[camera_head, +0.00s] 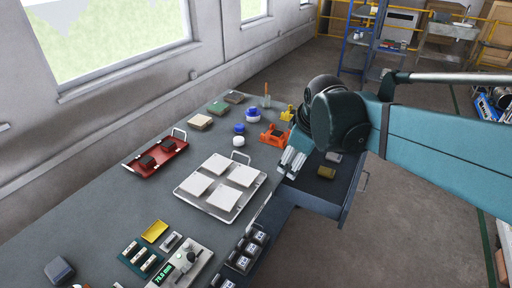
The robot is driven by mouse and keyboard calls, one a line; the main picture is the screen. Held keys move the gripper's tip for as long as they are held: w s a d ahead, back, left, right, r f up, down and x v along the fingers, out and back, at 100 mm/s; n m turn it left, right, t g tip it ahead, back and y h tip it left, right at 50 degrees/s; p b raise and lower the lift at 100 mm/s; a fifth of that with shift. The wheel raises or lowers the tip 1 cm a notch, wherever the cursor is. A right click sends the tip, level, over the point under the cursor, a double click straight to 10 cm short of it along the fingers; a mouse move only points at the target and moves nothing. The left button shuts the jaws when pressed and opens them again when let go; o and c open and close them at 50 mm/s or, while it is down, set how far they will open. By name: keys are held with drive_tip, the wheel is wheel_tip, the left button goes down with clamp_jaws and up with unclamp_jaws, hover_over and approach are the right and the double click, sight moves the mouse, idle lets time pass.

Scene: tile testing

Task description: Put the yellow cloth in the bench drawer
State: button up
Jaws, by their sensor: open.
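The bench drawer (318,200) is pulled open on the right side of the grey bench. A small dull-yellow folded-looking piece (326,172) lies inside it, beside a grey item (333,157). A brighter yellow flat rectangular piece (154,231) lies on the bench at the front left. I cannot tell for sure which of the two yellow pieces is the cloth. My gripper (291,162) is open, with its silver fingers pointing down by the bench edge, at the left side of the drawer. I see nothing held between the fingers.
A tray of white tiles (205,208) stands mid-bench beside my gripper, with a red tray (148,171) behind it. An orange tool (274,136) and small bottles stand at the back. A gauge with a green display (163,273) and several small blocks are in front.

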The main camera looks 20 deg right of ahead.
drive_tip(key=s+a+f+m+t, duration=0.1)
drive_tip(key=s+a+m, duration=0.2)
drive_tip(key=s, duration=0.3)
drive_tip(key=s+a+f+m+t, duration=0.1)
drive_tip(key=s+a+f+m, duration=0.1)
drive_tip(key=s+a+m, duration=0.2)
drive_tip(key=shift+s+a+m+y, duration=0.25)
drive_tip(key=shift+s+m, duration=0.35)
drive_tip(key=shift+s, duration=1.15)
